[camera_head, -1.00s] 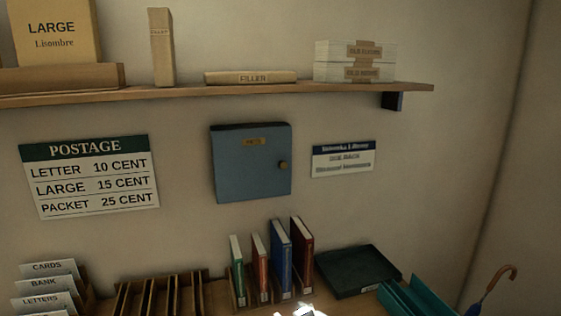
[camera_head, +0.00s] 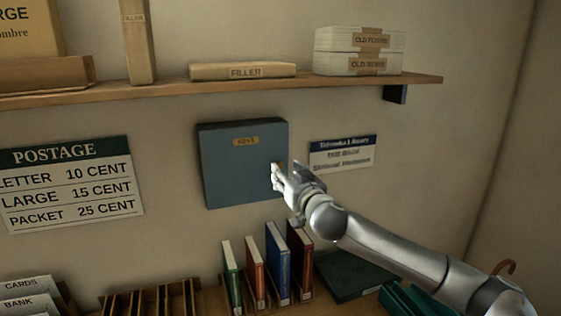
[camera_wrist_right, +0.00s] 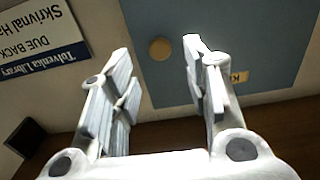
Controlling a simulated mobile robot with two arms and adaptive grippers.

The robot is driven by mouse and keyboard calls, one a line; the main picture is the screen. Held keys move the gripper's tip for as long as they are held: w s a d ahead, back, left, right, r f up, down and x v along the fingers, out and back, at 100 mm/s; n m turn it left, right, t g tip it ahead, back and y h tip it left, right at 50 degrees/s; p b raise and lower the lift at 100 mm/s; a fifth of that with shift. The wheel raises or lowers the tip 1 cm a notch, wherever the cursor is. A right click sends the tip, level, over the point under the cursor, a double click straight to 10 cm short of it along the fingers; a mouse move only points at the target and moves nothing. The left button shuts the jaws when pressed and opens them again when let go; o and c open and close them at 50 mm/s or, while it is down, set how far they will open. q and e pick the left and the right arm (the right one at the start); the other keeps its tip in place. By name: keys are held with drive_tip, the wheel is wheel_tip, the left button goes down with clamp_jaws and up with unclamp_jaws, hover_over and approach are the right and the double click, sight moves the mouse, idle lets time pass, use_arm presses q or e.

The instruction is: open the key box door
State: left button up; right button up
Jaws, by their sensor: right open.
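The key box (camera_head: 235,180) is a blue-grey wall box with a yellow label (camera_head: 246,141); its door looks shut. My right gripper (camera_head: 279,174) is in front of the right side of the door and hides the knob in the head view. In the right wrist view the round brass knob (camera_wrist_right: 160,48) shows against the blue door (camera_wrist_right: 215,30), beyond the fingertips. The right gripper (camera_wrist_right: 158,48) is open, with the knob in line with the gap between its fingers. I cannot see it touching the knob. My left gripper is not in view.
A wooden shelf (camera_head: 300,79) with boxes runs above the key box. A due-back sign (camera_head: 342,153) hangs to its right, a postage sign (camera_head: 70,184) to its left. Upright books (camera_head: 278,262) and a dark tray (camera_head: 347,274) stand below.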

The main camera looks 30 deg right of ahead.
sight(280, 166)
drive_tip(key=p+x, duration=0.1)
drive_tip(key=x, duration=0.3)
drive_tip(key=shift+a+r, duration=0.1)
drive_tip(key=shift+w+p, duration=0.3)
drive_tip(key=shift+w, duration=0.2)
drive_tip(key=shift+w+d, duration=0.2)
drive_tip(key=shift+w, duration=0.05)
drive_tip(key=shift+c, duration=0.2)
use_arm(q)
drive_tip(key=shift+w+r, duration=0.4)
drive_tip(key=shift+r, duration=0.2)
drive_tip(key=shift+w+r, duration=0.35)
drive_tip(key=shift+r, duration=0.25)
use_arm(e)
clamp_jaws()
